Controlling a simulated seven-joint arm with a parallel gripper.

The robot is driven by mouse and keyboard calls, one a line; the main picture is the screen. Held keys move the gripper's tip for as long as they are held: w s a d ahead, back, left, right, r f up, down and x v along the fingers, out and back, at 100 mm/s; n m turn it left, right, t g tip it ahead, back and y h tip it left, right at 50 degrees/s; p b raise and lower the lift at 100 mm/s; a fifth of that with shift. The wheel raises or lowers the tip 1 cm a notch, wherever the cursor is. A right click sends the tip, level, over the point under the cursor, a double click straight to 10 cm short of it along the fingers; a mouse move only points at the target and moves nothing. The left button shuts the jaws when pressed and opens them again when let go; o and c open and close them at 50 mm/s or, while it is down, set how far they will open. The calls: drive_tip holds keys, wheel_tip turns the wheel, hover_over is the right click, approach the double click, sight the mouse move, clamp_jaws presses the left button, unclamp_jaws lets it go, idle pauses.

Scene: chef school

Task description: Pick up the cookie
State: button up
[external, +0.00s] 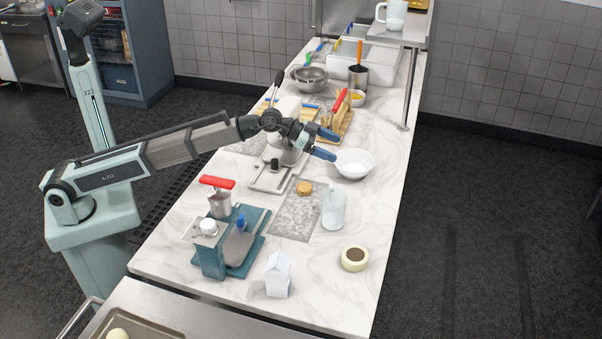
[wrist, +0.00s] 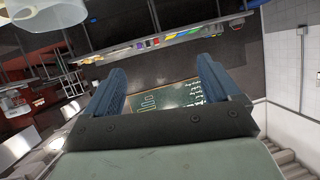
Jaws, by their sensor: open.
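A small round golden-brown cookie (external: 304,188) lies on a grey speckled mat (external: 290,222) on the marble counter in the external view. My gripper (external: 327,144) is in the air above the counter, farther back than the cookie and near the white bowl. Its two blue fingers are spread apart with nothing between them. In the wrist view my gripper (wrist: 160,75) also shows as open and empty. That view faces out into the room, so the cookie does not show there.
A teal stand (external: 213,258), a milk carton (external: 278,275) and a cream round container (external: 355,259) stand nearer the front.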

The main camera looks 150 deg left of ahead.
drive_tip(key=a+h, duration=0.1)
drive_tip(key=a, duration=0.1)
drive_tip(key=g+h, duration=0.8)
drive_tip(key=h, duration=0.2)
hover_over(304, 185)
drive_tip(key=shift+n, duration=0.4)
drive_tip(key=f, duration=1.3)
drive_tip(key=shift+w+f, duration=0.25)
drive_tip(key=shift+f, duration=0.15)
drive_tip(key=shift+s+f, duration=0.15)
drive_tip(key=shift+f, duration=2.4)
drive_tip(key=c, duration=1.1)
drive_tip(key=shift+c, duration=0.2)
